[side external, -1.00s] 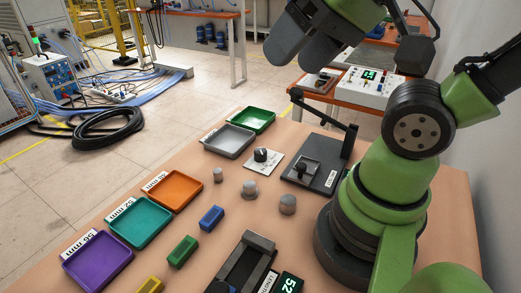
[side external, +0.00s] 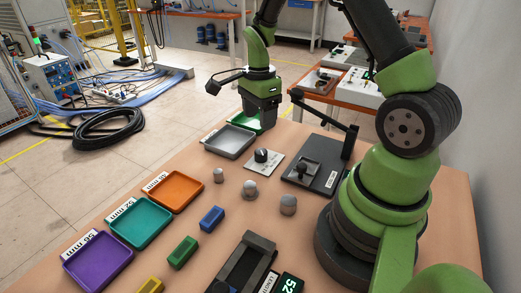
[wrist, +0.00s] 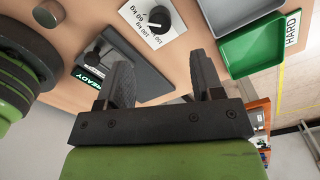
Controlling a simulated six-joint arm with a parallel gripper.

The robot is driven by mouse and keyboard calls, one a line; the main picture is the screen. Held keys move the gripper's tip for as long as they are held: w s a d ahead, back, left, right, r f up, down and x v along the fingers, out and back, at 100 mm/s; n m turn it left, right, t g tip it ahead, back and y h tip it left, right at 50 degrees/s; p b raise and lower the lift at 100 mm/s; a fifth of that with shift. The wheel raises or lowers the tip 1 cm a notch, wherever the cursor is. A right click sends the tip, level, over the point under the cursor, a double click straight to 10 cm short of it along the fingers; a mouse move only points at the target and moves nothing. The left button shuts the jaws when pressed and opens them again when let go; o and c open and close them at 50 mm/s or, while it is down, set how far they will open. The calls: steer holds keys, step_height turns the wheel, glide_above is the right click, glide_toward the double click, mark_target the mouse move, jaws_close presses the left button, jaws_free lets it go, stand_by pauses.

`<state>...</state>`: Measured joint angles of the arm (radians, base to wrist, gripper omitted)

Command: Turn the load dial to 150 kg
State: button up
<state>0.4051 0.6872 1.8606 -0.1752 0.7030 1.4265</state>
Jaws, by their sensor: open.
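The load dial is a black knob (side external: 262,155) on a white plate (side external: 264,163) near the middle of the table. In the wrist view the knob (wrist: 158,20) sits on its plate at the top, with 60 kg, 100 and 150 printed around it. The knob's exact pointer position is too small to tell. My gripper (side external: 262,118) points down above the far part of the table, beyond the dial and apart from it. In the wrist view its two fingers (wrist: 163,82) are spread with nothing between them.
A grey tray (side external: 230,151) and a green tray (side external: 237,122) lie close to my gripper. A dark fixture with a lever (side external: 331,129) stands right of the dial. Small grey weights (side external: 249,189) and coloured blocks (side external: 211,218) lie nearer the front.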

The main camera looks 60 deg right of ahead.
mark_target(260, 151)
steer(key=shift+s+d+f, duration=0.1)
steer(key=shift+d+f, duration=0.05)
steer(key=shift+f, duration=0.7)
step_height(260, 151, down, 9)
steer(key=shift+r, duration=0.1)
steer(key=shift+c, duration=0.2)
steer(key=c, duration=0.9)
